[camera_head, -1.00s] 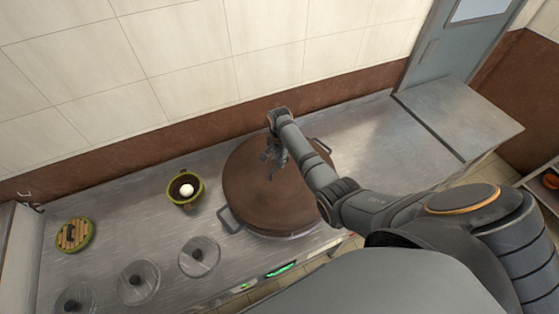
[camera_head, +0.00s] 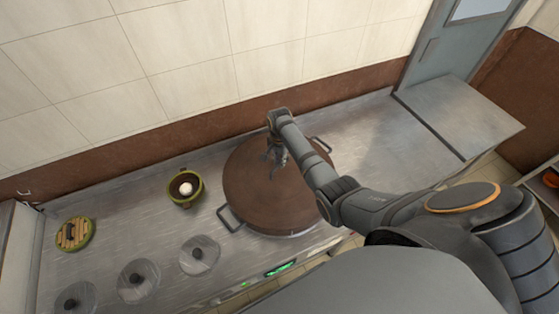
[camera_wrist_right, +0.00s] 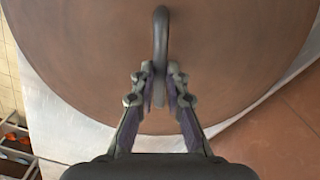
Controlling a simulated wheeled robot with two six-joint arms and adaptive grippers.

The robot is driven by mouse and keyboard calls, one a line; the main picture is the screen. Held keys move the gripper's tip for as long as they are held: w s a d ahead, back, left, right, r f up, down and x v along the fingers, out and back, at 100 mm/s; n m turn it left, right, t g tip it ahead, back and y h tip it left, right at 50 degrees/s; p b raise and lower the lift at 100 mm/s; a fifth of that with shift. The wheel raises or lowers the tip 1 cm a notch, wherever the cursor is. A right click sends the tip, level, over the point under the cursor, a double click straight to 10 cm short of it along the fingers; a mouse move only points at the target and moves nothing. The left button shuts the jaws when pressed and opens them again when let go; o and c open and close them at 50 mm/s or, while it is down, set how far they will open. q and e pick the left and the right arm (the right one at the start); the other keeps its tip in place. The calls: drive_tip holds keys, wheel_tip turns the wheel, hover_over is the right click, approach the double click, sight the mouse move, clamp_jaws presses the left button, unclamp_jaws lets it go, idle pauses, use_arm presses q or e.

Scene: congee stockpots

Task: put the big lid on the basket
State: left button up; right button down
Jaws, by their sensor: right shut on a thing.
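The big lid (camera_head: 250,190) is a wide, round, brown disc over a large pot with metal side handles (camera_head: 229,219). My right gripper (camera_head: 276,156) is above the far part of the lid. In the right wrist view, its fingers (camera_wrist_right: 160,78) are closed around the near end of the lid's dark loop handle (camera_wrist_right: 161,30). The brown lid face (camera_wrist_right: 90,60) fills most of that view. I cannot tell whether the lid rests fully on the pot. No clearly recognisable basket shows. My left gripper is not in view.
The counter is clear to the right (camera_head: 375,120); a tiled wall (camera_head: 190,60) stands behind.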

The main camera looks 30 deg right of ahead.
drive_tip(key=c, duration=1.6)
unclamp_jaws()
drive_tip(key=shift+c, duration=0.2)
wheel_tip(320, 180, up, 3)
drive_tip(key=p, duration=0.3)
drive_tip(key=shift+r+p, duration=0.1)
drive_tip(key=shift+p, duration=0.2)
drive_tip(key=shift+r+b, duration=0.15)
drive_tip(key=shift+b, duration=0.15)
wheel_tip(320, 180, up, 7)
drive_tip(key=shift+r, duration=0.2)
drive_tip(key=shift+s+f, duration=0.1)
